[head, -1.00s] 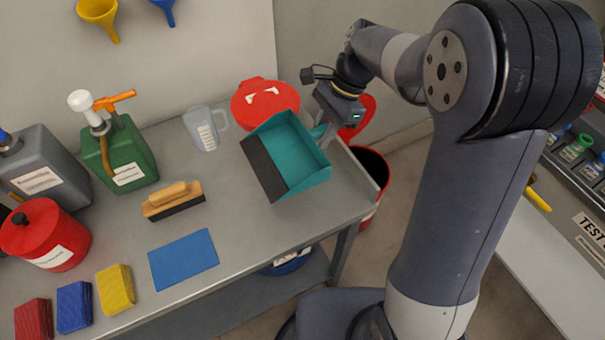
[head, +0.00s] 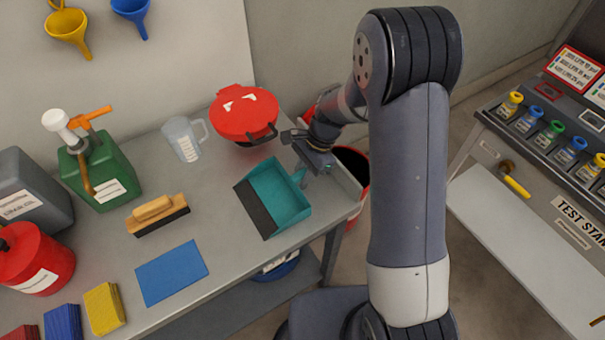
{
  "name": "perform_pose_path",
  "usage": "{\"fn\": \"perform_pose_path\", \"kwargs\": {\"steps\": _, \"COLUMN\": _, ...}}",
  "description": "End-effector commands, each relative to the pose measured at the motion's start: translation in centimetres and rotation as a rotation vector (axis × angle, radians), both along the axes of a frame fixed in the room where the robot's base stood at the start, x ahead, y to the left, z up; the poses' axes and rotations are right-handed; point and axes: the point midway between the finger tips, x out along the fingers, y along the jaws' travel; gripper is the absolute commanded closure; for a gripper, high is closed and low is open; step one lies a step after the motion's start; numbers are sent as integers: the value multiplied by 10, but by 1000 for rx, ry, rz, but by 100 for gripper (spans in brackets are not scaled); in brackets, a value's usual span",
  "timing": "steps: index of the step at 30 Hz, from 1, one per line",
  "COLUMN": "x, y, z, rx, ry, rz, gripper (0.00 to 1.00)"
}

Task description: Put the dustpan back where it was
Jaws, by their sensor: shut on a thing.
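The teal dustpan (head: 283,190) with a dark front lip is at the right end of the grey workbench (head: 222,232). Its open side faces left and its handle side faces right. My gripper (head: 306,172) is at the dustpan's right side and shut on its handle; the fingers are partly hidden by the wrist. I cannot tell whether the dustpan touches the bench top or is just above it. A blue mat (head: 171,273) lies flat on the bench to the left of the dustpan.
A wooden-backed brush (head: 157,214), a clear jug (head: 183,139) and a red lidded container (head: 244,115) stand around the dustpan. A green pump can (head: 100,172) and coloured sponges (head: 104,309) are further left. A red bin (head: 352,163) is beyond the bench's right end.

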Motion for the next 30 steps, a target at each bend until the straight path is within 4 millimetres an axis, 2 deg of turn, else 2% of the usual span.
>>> {"fn": "perform_pose_path", "kwargs": {"steps": 7, "x": 0, "y": 0, "z": -3, "rx": 0, "ry": -1, "rz": 0, "gripper": 100}}
{"fn": "perform_pose_path", "kwargs": {"steps": 8, "x": 0, "y": 0, "z": -2, "rx": 0, "ry": 0, "rz": 0, "gripper": 77}}
{"fn": "perform_pose_path", "kwargs": {"steps": 15, "x": 0, "y": 0, "z": -2, "rx": 0, "ry": 0, "rz": 1, "gripper": 57}}
{"fn": "perform_pose_path", "kwargs": {"steps": 25, "x": 1, "y": 0, "z": 3, "rx": 0, "ry": -2, "rz": 1, "gripper": 57}}
{"fn": "perform_pose_path", "kwargs": {"steps": 30, "x": 7, "y": -10, "z": 26, "rx": 1, "ry": -7, "rz": -1, "gripper": 57}}
